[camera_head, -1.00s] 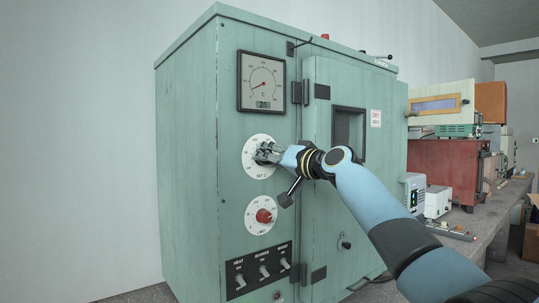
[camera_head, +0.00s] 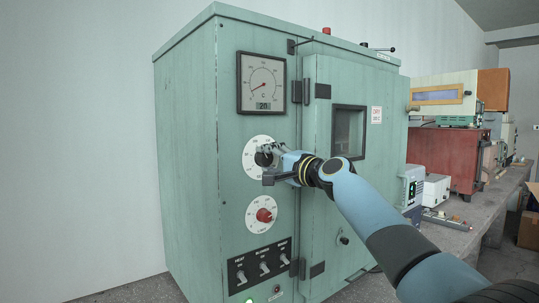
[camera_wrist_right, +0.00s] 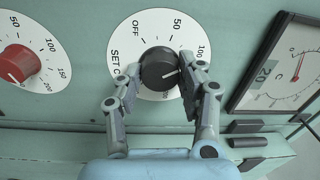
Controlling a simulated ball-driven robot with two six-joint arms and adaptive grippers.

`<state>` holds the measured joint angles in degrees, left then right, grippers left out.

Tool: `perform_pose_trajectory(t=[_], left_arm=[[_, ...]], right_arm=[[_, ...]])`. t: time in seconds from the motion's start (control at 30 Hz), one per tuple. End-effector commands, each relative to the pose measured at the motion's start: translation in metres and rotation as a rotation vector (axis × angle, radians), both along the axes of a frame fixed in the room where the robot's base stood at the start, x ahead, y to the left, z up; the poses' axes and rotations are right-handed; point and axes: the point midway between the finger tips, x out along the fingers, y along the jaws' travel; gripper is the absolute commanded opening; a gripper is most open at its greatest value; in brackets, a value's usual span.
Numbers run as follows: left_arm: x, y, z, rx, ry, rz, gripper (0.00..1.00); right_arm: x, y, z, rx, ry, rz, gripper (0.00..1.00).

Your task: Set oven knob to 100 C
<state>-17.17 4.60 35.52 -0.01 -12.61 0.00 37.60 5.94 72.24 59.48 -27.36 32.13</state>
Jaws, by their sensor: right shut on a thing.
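The green oven (camera_head: 185,150) has a white upper dial marked SET C (camera_head: 254,172) with a black knob (camera_head: 262,159). In the right wrist view the knob (camera_wrist_right: 157,68) sits between the two fingers of my right gripper (camera_wrist_right: 160,74), which is shut on it. The dial (camera_wrist_right: 152,22) shows OFF, 50 and 100 there; the right finger covers part of its scale beyond 100. A short white mark on the knob points toward the right finger; its exact reading I cannot tell. My right gripper (camera_head: 268,153) reaches in from the right. My left gripper is not in view.
A red LIMIT knob (camera_head: 263,215) is below, and a temperature gauge (camera_head: 261,83) showing 20 is above. A row of switches (camera_head: 263,265) lies lower. The oven door (camera_head: 318,215) is to the right. A bench (camera_head: 470,215) with instruments stands further right.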

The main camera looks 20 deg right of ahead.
Motion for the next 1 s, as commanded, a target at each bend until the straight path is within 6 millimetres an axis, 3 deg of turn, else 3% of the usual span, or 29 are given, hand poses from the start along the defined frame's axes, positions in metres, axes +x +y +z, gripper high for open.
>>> perform_pose_trajectory(t=[0.3, 0.8, 0.83, 1.0], left_arm=[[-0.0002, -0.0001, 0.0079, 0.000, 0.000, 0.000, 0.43], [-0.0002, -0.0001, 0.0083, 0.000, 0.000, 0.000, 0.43], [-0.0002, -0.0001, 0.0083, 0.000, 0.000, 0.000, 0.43], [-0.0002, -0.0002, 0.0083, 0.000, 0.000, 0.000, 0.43]], right_arm=[[-0.0002, -0.0004, -0.0006, 0.096, 0.035, -0.001, 0.06], [-0.0001, -0.0004, -0.0015, 0.108, 0.041, -0.001, 0.06], [-0.0001, -0.0004, -0.0015, 0.108, 0.041, -0.001, 0.42], [-0.0001, -0.0003, -0.0010, 0.108, 0.041, 0.000, 0.62]])
